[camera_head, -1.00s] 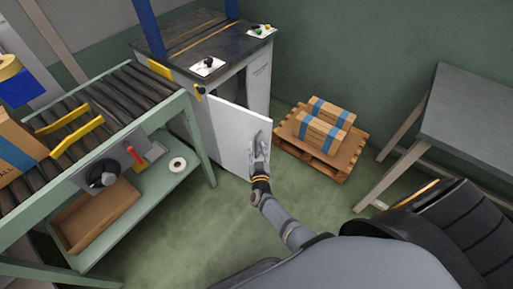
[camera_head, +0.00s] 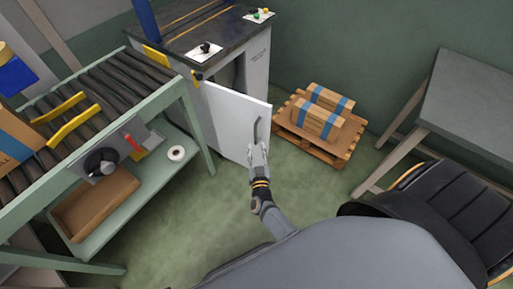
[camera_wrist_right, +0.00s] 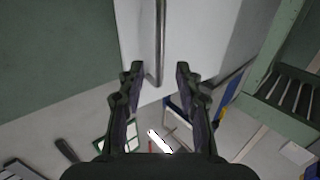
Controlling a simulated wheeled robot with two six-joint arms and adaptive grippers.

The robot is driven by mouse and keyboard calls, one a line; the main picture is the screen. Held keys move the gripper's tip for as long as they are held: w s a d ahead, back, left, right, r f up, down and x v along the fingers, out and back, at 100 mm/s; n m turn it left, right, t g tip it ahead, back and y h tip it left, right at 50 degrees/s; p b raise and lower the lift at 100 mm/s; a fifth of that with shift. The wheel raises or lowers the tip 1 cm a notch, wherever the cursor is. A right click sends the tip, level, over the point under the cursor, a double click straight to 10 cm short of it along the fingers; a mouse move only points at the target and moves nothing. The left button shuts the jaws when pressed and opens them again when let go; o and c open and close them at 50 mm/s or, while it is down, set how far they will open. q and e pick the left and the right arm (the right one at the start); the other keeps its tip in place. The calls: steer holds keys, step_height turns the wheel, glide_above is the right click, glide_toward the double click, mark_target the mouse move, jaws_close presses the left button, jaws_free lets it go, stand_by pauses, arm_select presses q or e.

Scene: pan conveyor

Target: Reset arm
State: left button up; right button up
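My right gripper (camera_head: 257,155) is just below the handle of a white cabinet door, at the end of my outstretched arm. In the right wrist view its two fingers (camera_wrist_right: 158,76) are spread apart, and the grey bar handle (camera_wrist_right: 159,35) shows beyond and between them, with a gap on each side. The white door (camera_head: 230,118) stands ajar on the front of a grey cabinet (camera_head: 257,70). The handle (camera_head: 258,130) also shows in the head view. My left gripper is not in view.
A roller conveyor (camera_head: 100,95) on a green frame stands at the left. A pallet (camera_head: 318,144) with strapped boxes (camera_head: 322,117) is right of the door. A grey table (camera_head: 465,105) and a black chair (camera_head: 460,205) are at the right. Green floor (camera_head: 200,220) lies clear between.

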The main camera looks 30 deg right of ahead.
steer(key=s+f+n+g+y, duration=0.2)
steer(key=s+f+g+y, duration=0.25)
steer(key=s+f, duration=0.65)
steer(key=s+f+n+g+y, duration=0.3)
steer(key=s+f+g, duration=0.4)
steer(key=f, duration=0.6)
steer(key=s+d+f+g+h, duration=0.1)
steer(key=s+d+f+g, duration=0.1)
steer(key=s, duration=0.4)
steer(key=s+d+f+g+h, duration=0.1)
steer(key=s+d+f+g, duration=0.15)
steer(key=s, duration=0.45)
arm_select(q)
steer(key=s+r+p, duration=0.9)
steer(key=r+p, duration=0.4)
steer(key=p, duration=0.5)
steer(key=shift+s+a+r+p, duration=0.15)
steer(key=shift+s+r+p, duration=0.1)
steer(key=shift+p, duration=0.1)
arm_select(e)
steer(key=s+r, duration=0.8)
steer(key=r, duration=0.6)
steer(key=shift+s+d+r+t, duration=0.15)
steer(key=shift+s+t, duration=0.15)
steer(key=shift+s, duration=0.1)
steer(key=shift+y, duration=0.25)
steer(key=shift+c, duration=0.3)
